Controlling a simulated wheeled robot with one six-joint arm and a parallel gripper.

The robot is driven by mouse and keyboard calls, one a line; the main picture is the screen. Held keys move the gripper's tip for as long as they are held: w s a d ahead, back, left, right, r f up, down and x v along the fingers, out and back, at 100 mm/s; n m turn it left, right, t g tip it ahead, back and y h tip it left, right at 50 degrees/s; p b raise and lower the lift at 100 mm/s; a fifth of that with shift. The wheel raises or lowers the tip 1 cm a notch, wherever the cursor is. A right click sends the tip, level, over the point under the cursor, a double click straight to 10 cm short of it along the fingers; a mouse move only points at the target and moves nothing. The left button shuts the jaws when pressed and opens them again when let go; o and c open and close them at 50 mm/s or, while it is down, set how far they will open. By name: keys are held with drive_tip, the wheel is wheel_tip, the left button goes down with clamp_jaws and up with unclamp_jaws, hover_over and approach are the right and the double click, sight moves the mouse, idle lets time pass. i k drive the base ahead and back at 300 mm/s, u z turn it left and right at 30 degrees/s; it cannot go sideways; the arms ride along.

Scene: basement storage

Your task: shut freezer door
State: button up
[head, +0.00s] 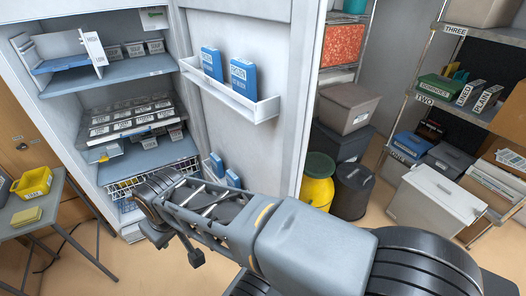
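The freezer (84,82) stands at the left with its inside showing. Its door (260,150) is swung open to the right of the shelves, with its inner face towards me. A white door bin (235,97) on it holds two blue packs (243,75), and more blue packs sit lower down. My arm crosses the lower middle, in front of the bottom of the door. My gripper's end is near the lower shelves and wire basket (153,174). Its fingertips are not clearly visible, and I cannot tell whether it touches the door.
A small table (58,205) with a yellow tray (32,183) stands at the left. Right of the door are a yellow drum (318,182), a dark bin (352,190), stacked grey boxes (347,108) and a white box (436,200) by the shelving. Some floor is clear at lower left.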

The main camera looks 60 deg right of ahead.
sight(265, 142)
drive_tip(key=u, duration=1.95)
drive_tip(key=k, duration=2.15)
drive_tip(key=z, duration=2.15)
drive_tip(key=i, duration=0.25)
drive_tip(key=u, duration=0.5)
